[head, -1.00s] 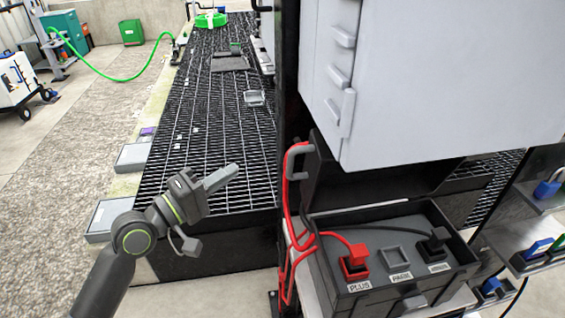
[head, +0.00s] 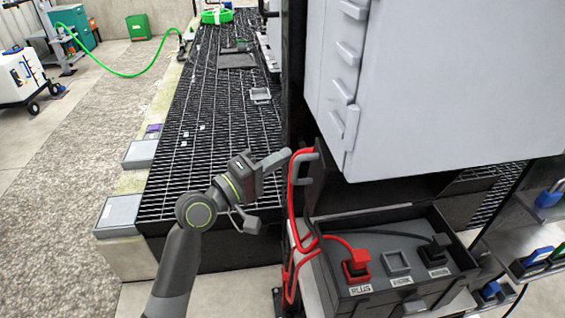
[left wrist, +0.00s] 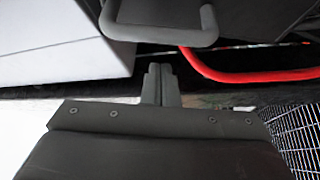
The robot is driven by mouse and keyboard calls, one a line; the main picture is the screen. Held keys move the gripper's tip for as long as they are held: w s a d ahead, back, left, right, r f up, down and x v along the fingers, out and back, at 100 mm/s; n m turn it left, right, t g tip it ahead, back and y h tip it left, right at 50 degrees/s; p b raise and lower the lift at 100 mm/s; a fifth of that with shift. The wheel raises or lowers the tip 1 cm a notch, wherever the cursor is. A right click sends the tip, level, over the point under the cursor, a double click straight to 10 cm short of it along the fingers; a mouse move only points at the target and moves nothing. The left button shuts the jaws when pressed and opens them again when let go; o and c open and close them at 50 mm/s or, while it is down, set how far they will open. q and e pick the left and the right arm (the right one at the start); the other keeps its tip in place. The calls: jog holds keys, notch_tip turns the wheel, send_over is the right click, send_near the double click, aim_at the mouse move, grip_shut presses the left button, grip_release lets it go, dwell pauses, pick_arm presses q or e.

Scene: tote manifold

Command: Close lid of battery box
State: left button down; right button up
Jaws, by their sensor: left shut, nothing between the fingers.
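The battery box (head: 385,262) is a dark open case at the lower right of the head view, with red and black plugs in sockets labelled PLUS, PARK and another partly legible label. Its dark lid (head: 326,178) stands raised at the back, partly hidden by the grey cabinet. The left wrist view shows the shut fingers (left wrist: 160,80) below a grey handle (left wrist: 160,35). My right gripper is not in view.
A grey cabinet (head: 430,80) hangs above the box. The red cable (head: 292,200) loops beside the box's left side. A metal grating (head: 215,120) lies to the left. Shelves with blue padlocks (head: 548,195) stand at the right.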

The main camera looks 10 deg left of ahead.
pick_arm(q)
jog(key=shift+s+d+f, duration=0.15)
jog(key=shift+s+d, duration=0.15)
jog(key=shift+s, duration=0.3)
jog(key=shift+s+d+f, duration=0.1)
jog(key=shift+s+d, duration=0.2)
jog(key=shift+s, duration=0.25)
